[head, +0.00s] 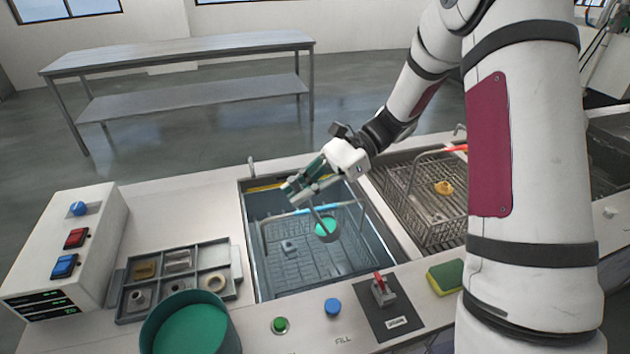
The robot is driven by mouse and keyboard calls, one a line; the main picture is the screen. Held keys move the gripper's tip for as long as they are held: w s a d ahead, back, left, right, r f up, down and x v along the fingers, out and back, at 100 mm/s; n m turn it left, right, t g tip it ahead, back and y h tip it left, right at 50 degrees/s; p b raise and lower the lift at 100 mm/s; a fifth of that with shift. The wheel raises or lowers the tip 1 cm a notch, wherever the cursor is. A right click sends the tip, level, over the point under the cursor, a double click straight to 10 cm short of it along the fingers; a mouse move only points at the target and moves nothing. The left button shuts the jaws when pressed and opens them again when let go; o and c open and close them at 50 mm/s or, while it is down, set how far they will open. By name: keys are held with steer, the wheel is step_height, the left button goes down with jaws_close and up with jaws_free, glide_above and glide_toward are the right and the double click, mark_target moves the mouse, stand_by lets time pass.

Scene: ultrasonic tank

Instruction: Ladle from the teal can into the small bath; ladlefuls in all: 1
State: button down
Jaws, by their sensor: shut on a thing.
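The teal can (152,335) stands at the front left, with green liquid filling its inside. My gripper (298,190) is shut on the ladle and is over the sunken bath (252,255). The ladle's bowl (325,230) hangs below and to the right of the fingers, with green showing inside it. The bowl looks roughly level. I cannot tell how high it is above the bath's contents. The fingers hide the upper part of the ladle's handle.
A wire basket with a blue-topped handle (300,212) sits in the bath, with a small grey part (289,246) in it. A second basket (425,203) stands to the right. A parts tray (128,290), control box (75,235), buttons, red-levered switch (381,287) and sponge (446,276) surround the bath.

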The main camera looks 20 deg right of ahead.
steer(key=s+a+f+t+h+p, duration=0.1)
steer(key=a+f+h+p, duration=0.1)
steer(key=a+f+h, duration=0.2)
steer(key=a+f+t+h+p, duration=0.2)
steer(key=a+f+h, duration=0.3)
steer(key=f+h, duration=0.6)
steer(key=shift+s+a+f+p, duration=0.15)
steer(key=shift+s+f+p, duration=0.5)
steer(key=shift+f, duration=1.6)
steer(key=shift+w, duration=0.25)
steer(key=shift+a, duration=0.1)
